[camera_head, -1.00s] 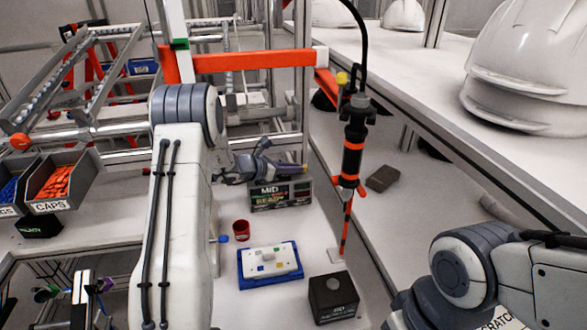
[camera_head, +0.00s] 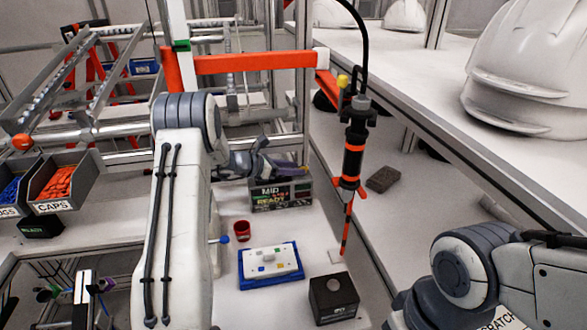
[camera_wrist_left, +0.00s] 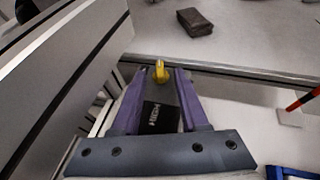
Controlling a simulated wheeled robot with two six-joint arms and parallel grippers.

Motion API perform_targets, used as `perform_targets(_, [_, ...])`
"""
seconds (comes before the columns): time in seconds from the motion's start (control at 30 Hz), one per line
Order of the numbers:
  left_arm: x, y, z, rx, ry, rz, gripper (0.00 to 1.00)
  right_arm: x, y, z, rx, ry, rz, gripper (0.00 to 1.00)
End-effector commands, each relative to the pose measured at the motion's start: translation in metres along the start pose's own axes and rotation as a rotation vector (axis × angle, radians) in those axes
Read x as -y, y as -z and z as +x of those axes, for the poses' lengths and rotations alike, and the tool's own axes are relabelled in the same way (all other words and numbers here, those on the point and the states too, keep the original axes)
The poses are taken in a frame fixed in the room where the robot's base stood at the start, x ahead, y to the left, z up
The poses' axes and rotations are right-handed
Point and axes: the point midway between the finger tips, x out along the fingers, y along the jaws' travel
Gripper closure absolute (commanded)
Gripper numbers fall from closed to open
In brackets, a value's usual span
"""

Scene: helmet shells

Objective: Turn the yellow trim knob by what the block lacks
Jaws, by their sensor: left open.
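The yellow knob (camera_wrist_left: 160,71) shows in the left wrist view, between the tips of my open left gripper (camera_wrist_left: 161,75). I cannot tell whether the fingers touch it. A dark labelled box (camera_wrist_left: 160,117) shows between the purple fingers. In the head view my left gripper (camera_head: 303,169) points right, just above the display box (camera_head: 281,196), which reads MID and READY; its smaller text is unclear. A white block (camera_head: 269,262) with several coloured spots lies on a blue tray (camera_head: 272,285). My right gripper is out of view.
A red cup (camera_head: 242,231) and a black box (camera_head: 333,299) with a round top button stand near the tray. An orange-and-black tool (camera_head: 354,150) hangs to the right. A grey brick (camera_head: 383,179) lies behind it. White helmets (camera_head: 530,75) sit on the right shelf.

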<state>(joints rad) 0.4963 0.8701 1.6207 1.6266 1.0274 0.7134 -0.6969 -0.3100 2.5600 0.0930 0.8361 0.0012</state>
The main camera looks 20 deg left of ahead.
Motion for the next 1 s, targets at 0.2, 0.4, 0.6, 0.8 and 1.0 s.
perform_targets(0.2, [-0.001, 0.002, -0.025, 0.001, -0.005, -0.001, 0.56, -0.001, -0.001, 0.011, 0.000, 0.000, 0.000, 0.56])
perform_targets(0.4, [-0.002, 0.002, -0.066, 0.001, -0.006, 0.001, 0.56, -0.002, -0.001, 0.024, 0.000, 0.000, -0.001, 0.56])
perform_targets(0.6, [-0.001, 0.001, -0.095, 0.001, -0.003, 0.001, 0.56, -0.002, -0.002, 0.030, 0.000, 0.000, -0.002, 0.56])
perform_targets(0.8, [-0.001, 0.000, -0.104, 0.000, -0.001, -0.001, 0.56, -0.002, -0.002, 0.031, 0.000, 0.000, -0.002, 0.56])
perform_targets(1.0, [0.000, 0.000, -0.104, 0.000, -0.001, 0.000, 0.60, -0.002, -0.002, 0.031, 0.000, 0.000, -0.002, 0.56])
